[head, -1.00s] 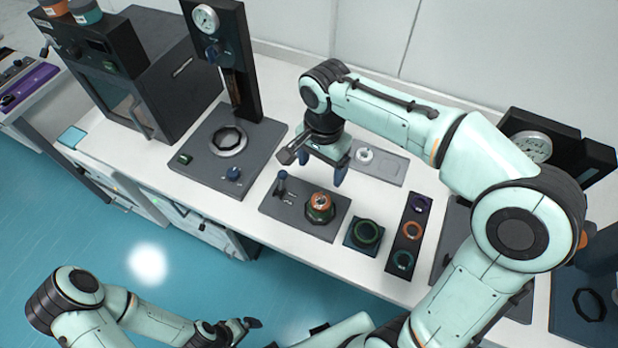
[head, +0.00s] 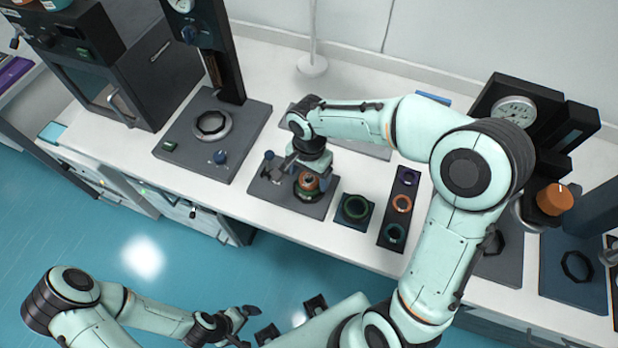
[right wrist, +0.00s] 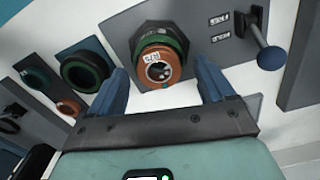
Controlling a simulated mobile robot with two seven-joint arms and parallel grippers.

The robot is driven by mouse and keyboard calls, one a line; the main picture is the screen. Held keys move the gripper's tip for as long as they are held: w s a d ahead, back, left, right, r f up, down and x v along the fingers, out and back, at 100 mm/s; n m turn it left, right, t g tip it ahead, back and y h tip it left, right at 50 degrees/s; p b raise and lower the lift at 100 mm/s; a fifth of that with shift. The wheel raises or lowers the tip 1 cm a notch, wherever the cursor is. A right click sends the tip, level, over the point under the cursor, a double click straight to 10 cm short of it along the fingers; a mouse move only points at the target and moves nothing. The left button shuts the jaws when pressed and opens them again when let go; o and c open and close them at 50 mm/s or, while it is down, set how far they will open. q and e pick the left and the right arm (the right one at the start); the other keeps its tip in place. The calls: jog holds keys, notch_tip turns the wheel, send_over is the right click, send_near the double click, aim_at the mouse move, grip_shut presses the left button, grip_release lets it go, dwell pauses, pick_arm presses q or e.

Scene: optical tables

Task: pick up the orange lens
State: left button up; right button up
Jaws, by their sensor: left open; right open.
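The orange lens (head: 309,182), with a label on its top, sits in a green ring on a dark plate (head: 322,205) with a small blue-knobbed post. In the right wrist view the orange lens (right wrist: 156,68) shows between the two blue fingers of my right gripper (right wrist: 159,72). My left gripper (head: 246,326) is open and empty, low over the floor in front of the bench.
Right of the plate are a green ring on a small block (head: 355,208) and a dark rack (head: 388,238) with purple, orange and teal rings. A gauge stand (head: 196,164) and a dark oven (head: 150,75) stand left. A thin pole (head: 312,66) stands behind.

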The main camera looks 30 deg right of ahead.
jog(key=shift+f, duration=0.25)
jog(key=shift+s, duration=0.1)
grip_shut()
jog(key=shift+r, duration=0.2)
